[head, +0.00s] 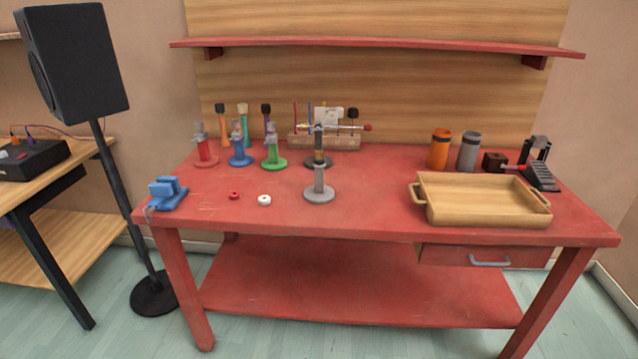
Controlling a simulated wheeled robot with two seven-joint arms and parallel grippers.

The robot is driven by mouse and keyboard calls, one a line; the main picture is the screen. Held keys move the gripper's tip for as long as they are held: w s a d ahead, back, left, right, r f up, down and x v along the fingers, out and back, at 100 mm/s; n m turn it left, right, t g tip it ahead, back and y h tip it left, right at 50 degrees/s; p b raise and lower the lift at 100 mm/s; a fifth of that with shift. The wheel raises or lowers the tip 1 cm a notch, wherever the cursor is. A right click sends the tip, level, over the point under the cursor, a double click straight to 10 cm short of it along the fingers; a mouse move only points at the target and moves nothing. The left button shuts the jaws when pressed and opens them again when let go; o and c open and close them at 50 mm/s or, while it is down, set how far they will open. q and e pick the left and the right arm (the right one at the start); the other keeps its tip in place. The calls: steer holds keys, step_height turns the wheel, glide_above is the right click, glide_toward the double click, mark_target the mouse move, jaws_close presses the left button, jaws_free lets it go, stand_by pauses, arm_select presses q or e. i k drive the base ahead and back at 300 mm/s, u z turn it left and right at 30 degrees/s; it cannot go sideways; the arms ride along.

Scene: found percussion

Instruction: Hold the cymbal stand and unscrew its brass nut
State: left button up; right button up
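A grey stand (319,189) with a round base and a short upright post is at the middle of the red table, near its front half. It may be the cymbal stand. Just behind it is another stand with a dark round base (312,162); the grey post partly hides it. Small brassy parts show around the upper posts, but I cannot tell which is the brass nut or which post it is on. Three more stands, red (206,152), blue (240,155) and green (274,157), are further left. Neither gripper is in view.
The red table (370,205) also bears a wooden tray (484,219) at the right, a blue vise (168,196) at the left front corner, a red ring (234,195) and a white ring (264,200). Orange (439,150) and grey cylinders stand behind the tray. A shelf (375,45) overhangs the back.

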mark_target(318, 193)
steer(key=k, duration=0.55)
steer(key=z, duration=1)
steer(key=i, duration=2)
steer(key=u, duration=0.65)
